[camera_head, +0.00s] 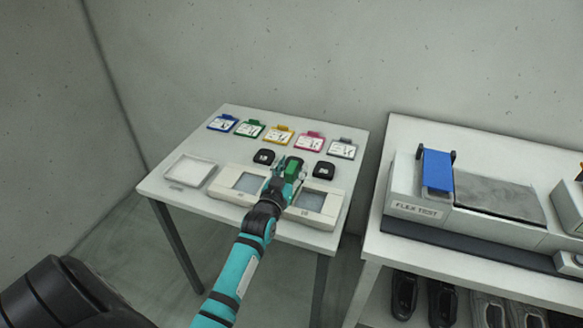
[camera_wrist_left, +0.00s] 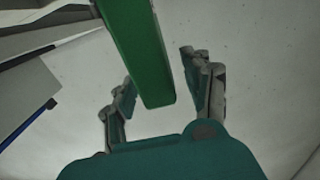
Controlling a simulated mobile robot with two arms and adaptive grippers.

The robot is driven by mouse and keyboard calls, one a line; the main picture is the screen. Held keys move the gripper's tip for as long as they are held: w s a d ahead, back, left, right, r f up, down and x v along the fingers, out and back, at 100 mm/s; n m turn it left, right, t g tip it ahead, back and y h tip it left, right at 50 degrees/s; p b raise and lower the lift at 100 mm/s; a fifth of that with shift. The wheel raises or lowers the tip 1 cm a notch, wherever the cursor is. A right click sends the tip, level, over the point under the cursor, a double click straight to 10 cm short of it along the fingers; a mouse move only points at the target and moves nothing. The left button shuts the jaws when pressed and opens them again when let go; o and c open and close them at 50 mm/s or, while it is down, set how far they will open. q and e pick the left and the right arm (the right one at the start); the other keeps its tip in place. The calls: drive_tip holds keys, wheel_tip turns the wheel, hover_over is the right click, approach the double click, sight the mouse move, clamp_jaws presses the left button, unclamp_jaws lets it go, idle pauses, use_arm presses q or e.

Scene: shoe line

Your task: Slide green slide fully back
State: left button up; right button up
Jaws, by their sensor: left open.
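The green slide (camera_head: 292,169) shows in the head view as a small green block at the middle of the left table, beside the beige device with two grey windows. In the left wrist view the green slide (camera_wrist_left: 140,45) is a long green bar that reaches down between my open fingers. My left gripper (camera_head: 287,173) is at the green slide, its fingers on either side of it. In the left wrist view my left gripper (camera_wrist_left: 162,90) shows gaps beside the bar, and I cannot tell any contact. My right gripper is not in view.
The beige device (camera_head: 230,196) stands at the table's front. Two black blocks (camera_head: 324,170) and several coloured cards (camera_head: 279,135) lie behind it. A white tray (camera_head: 190,170) is at the left. A flex test machine (camera_head: 414,210) with a blue part stands on the right table.

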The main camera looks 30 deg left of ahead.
use_arm(q)
drive_tip(key=shift+c, duration=0.5)
clamp_jaws()
